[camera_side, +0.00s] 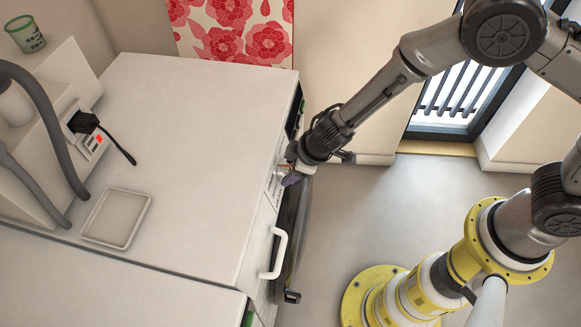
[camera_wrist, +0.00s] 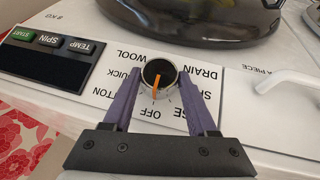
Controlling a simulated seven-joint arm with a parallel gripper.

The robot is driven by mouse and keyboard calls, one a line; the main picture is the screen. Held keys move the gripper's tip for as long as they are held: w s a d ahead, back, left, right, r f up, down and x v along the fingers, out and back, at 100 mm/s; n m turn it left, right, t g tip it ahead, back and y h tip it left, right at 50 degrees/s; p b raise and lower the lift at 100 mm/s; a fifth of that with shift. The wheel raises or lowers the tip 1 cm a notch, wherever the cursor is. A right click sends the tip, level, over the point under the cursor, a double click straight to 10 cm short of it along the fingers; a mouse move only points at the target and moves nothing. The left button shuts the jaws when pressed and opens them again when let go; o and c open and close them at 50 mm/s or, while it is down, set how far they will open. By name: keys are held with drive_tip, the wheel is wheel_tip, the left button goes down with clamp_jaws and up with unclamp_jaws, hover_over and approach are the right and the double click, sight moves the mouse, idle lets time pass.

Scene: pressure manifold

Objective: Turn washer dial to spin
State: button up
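The washer dial (camera_wrist: 158,75) is a round black knob with a silver rim on the white front panel. Its orange pointer points down in the wrist view, toward OFF. The labels appear upside down; WOOL, QUICK and DRAIN are readable, and the SPIN label (camera_wrist: 195,95) is partly covered by a finger. The two purple fingers of my gripper (camera_wrist: 160,82) are apart, one on each side of the dial, their tips close to its rim. I cannot tell whether they press on it. In the side view my gripper (camera_side: 290,174) is at the washer front, and the dial is hidden.
A dark panel with START, SPIN and TEMP buttons (camera_wrist: 50,57) sits left of the dial in the wrist view. A dark round door (camera_wrist: 205,15) is above. A white handle (camera_side: 274,252) projects from the front. A shallow tray (camera_side: 117,218) lies on the top surface.

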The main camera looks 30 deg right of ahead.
drive_tip(key=c, duration=0.8)
drive_tip(key=shift+s, duration=0.1)
drive_tip(key=t, duration=0.1)
drive_tip(key=n+t+h, duration=0.2)
drive_tip(key=shift+s+a+f, duration=0.15)
drive_tip(key=shift+s+a, duration=0.05)
drive_tip(key=shift+a, duration=0.05)
drive_tip(key=n+t, duration=0.1)
drive_tip(key=n+t+h, duration=0.1)
drive_tip(key=shift+s+f+t, duration=0.15)
drive_tip(key=shift+f+t, duration=0.05)
drive_tip(key=shift+t, duration=0.1)
drive_tip(key=n+t, duration=0.1)
drive_tip(key=t, duration=0.1)
drive_tip(key=n+t+h, duration=0.1)
drive_tip(key=n+t, duration=0.1)
drive_tip(key=shift+s+f, duration=0.15)
drive_tip(key=shift+f, duration=0.25)
drive_tip(key=shift+f+n+t, duration=0.2)
drive_tip(key=shift+n+t, duration=1.3)
drive_tip(key=shift+t, duration=0.3)
drive_tip(key=shift+d, duration=0.1)
